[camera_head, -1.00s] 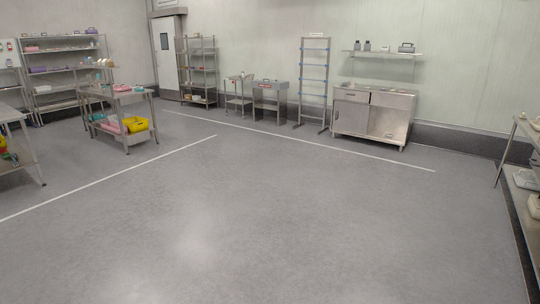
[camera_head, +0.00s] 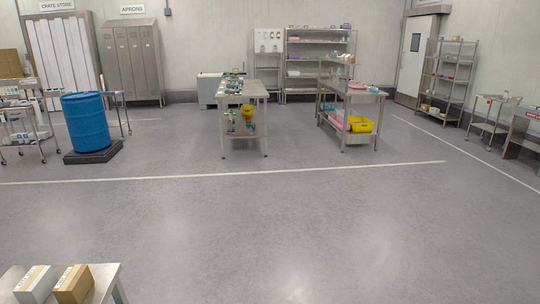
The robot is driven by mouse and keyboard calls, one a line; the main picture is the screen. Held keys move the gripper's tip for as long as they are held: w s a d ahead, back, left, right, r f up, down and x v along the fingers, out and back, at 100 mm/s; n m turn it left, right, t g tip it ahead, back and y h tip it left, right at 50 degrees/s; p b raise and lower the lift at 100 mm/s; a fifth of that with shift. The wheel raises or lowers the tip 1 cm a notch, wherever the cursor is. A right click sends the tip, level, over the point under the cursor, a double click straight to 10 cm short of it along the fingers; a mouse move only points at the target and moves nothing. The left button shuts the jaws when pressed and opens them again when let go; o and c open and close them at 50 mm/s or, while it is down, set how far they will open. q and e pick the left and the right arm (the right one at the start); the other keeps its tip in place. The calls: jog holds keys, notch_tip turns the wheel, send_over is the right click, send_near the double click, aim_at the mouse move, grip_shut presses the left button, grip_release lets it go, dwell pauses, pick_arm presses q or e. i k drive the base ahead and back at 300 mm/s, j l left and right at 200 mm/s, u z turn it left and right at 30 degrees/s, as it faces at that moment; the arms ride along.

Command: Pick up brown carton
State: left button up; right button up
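A brown carton (camera_head: 73,284) sits at the lower left, on the near end of a steel table (camera_head: 104,279). A paler whitish carton (camera_head: 35,283) stands just left of it, with a narrow gap between them. Both have light tops with small marks that are too small to read. The picture's bottom edge cuts off part of the table. Neither of my grippers is in view.
The floor (camera_head: 300,230) is wide and clear ahead and to the right of the cartons. A blue drum (camera_head: 86,122) on a dark pallet (camera_head: 93,152) stands beyond. Steel tables (camera_head: 262,92) and shelves line the back.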

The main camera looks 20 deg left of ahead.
aim_at(75, 284)
jog(key=i+u, duration=0.3)
jog(key=u, duration=0.15)
jog(key=i+u, duration=0.3)
jog(key=u, duration=0.15)
jog(key=i+l+u, duration=0.1)
jog(key=i+u, duration=0.2)
jog(key=u, duration=0.15)
jog(key=i+l+u, duration=0.2)
jog(key=u, duration=0.2)
